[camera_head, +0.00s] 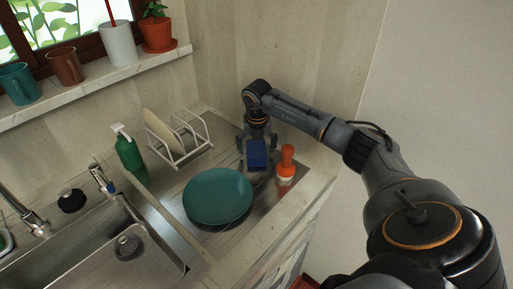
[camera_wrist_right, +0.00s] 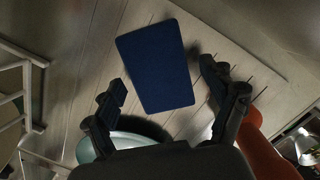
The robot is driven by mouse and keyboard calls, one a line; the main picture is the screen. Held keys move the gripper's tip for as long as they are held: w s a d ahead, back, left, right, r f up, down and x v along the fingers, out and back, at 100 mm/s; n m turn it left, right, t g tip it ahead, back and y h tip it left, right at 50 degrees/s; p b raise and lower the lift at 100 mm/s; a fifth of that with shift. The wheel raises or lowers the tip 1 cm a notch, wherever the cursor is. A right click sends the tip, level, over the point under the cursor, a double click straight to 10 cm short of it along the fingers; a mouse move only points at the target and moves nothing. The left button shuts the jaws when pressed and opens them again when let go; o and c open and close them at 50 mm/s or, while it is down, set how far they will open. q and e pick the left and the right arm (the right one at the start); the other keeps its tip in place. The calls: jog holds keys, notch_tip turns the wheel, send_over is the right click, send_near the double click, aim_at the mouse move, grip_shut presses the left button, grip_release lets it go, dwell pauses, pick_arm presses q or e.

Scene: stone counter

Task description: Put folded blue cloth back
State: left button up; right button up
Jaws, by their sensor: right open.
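The folded blue cloth (camera_head: 257,154) is a small dark-blue block shape on the ribbed metal drainboard near the back corner. In the right wrist view the cloth (camera_wrist_right: 155,65) is a flat rectangle just beyond the fingertips. My right gripper (camera_head: 256,142) is directly over the cloth, pointing down. In the wrist view its two fingers (camera_wrist_right: 165,85) are spread apart, with the near end of the cloth between their tips in the picture. I cannot tell whether they touch it. My left gripper is in neither view.
A teal plate (camera_head: 218,196) lies on the drainboard in front. The sink (camera_head: 115,240) is at lower left.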

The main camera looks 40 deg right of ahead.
aim_at(257, 153)
jog(key=shift+r, duration=0.55)
notch_tip(257, 153, up, 11)
jog(key=s+a+b, duration=0.1)
jog(key=b, duration=0.1)
jog(key=shift+s, duration=0.25)
